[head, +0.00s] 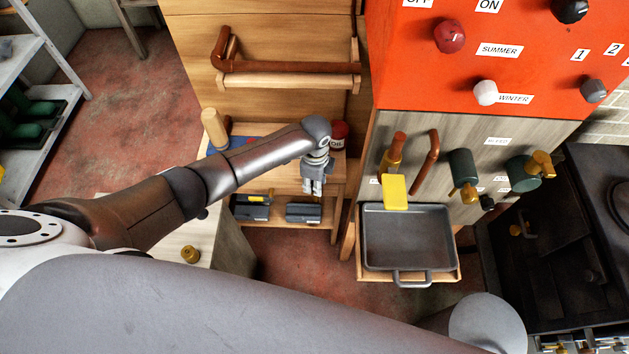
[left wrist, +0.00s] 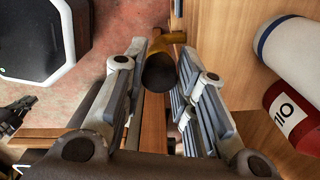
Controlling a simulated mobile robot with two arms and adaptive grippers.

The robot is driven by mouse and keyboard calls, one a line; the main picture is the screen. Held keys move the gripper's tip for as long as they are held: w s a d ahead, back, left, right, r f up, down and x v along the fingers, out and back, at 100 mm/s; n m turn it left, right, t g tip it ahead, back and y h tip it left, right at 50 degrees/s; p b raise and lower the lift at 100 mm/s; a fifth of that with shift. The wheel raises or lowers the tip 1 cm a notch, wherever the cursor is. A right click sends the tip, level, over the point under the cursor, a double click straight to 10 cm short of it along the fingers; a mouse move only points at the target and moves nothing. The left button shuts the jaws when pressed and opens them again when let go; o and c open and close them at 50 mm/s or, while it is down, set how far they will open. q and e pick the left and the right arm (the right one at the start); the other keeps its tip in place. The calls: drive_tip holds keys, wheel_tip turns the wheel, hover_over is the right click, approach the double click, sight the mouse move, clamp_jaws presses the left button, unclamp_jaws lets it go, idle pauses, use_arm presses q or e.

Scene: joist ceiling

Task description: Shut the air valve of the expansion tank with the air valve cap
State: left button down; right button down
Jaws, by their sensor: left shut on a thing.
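My left gripper (head: 313,188) hangs in front of the wooden shelf unit, left of the valve board, with its fingers pointing down. In the left wrist view its fingers (left wrist: 168,65) are shut on a dark round-ended thing (left wrist: 158,73). A brass-coloured piece (left wrist: 168,42) shows just beyond it; I cannot tell whether the two are one part or whether this is the air valve cap. Two dark green vessels (head: 461,168) (head: 521,173) with brass fittings are on the board; I cannot tell which is the expansion tank. My right gripper is not in view.
A grey tray (head: 408,265) sits below the board, with a yellow tag (head: 395,191) above it. A red oil can (head: 338,134) stands behind my left gripper. A brass part (head: 190,254) lies on the pale worktop (head: 222,240). A black stove (head: 530,262) is at right.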

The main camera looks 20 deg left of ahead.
use_arm(q)
drive_tip(key=shift+s+f, duration=0.3)
drive_tip(key=shift+f, duration=0.05)
drive_tip(key=m, duration=0.3)
idle(0.4)
drive_tip(key=m, duration=0.3)
drive_tip(key=shift+w+f, duration=0.1)
drive_tip(key=shift+w, duration=0.05)
drive_tip(key=shift+m, duration=0.4)
drive_tip(key=m+b, duration=0.1)
drive_tip(key=m, duration=0.1)
drive_tip(key=shift+w+m, duration=0.15)
drive_tip(key=shift+m, duration=0.25)
